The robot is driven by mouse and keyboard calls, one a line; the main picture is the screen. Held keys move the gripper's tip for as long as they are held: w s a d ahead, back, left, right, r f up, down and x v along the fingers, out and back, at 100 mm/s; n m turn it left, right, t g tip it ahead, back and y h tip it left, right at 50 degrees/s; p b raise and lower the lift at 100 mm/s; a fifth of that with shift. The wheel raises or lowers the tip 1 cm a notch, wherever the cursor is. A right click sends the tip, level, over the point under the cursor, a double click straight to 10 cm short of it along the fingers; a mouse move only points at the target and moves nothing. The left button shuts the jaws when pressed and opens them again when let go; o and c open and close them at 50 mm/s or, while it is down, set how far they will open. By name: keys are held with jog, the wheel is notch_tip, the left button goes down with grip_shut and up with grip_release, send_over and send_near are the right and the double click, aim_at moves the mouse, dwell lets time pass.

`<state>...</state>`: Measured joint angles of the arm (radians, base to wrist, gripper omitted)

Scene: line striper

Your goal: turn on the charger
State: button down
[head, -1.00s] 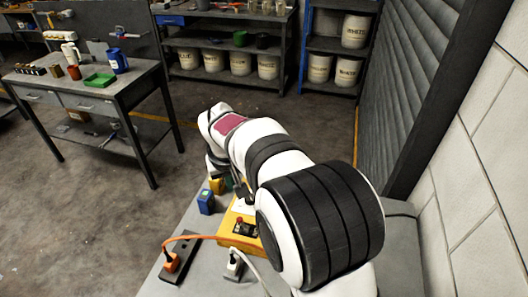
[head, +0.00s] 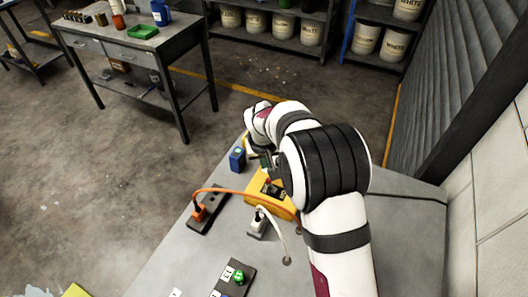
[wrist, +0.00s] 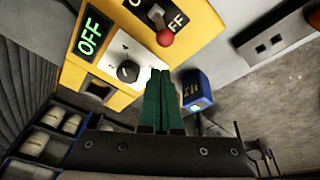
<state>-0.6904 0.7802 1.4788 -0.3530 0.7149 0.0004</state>
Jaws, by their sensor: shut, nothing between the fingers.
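The charger (head: 286,207) is a yellow box on the bench, partly hidden behind my arm in the head view. In the wrist view the charger (wrist: 207,18) shows a white dial plate with a dark knob (wrist: 128,71), a red-tipped lever (wrist: 164,36), a lit green OFF display (wrist: 90,38) and a second OFF label by the lever. My gripper (wrist: 164,73) has its green fingers together and empty. The fingertips appear just right of the knob and below the lever tip; I cannot tell whether they touch. In the head view the fingers are mostly hidden by the arm.
A dark power strip (head: 217,206) holds an orange plug (head: 198,212). A white plug (head: 258,223) with a cable stands beside the charger. A blue box (head: 237,159) sits behind the strip. A black panel with a green button (head: 239,276) is in front. Bare bench lies right of my arm.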

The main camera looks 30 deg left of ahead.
aim_at(276, 188)
jog(key=shift+s+d+r, duration=0.1)
jog(key=shift+s+d, duration=0.3)
jog(key=shift+s, duration=0.2)
jog(key=shift+s+d+r, duration=0.1)
jog(key=shift+s+d, duration=0.3)
jog(key=shift+s, duration=0.15)
jog(key=shift+d+r, duration=0.2)
jog(key=shift+d, duration=1.95)
jog(key=shift+s+f, duration=0.1)
jog(key=shift+a+f, duration=0.1)
jog(key=shift+a, duration=0.05)
jog(key=shift+a+f, duration=0.2)
jog(key=shift+a, duration=0.35)
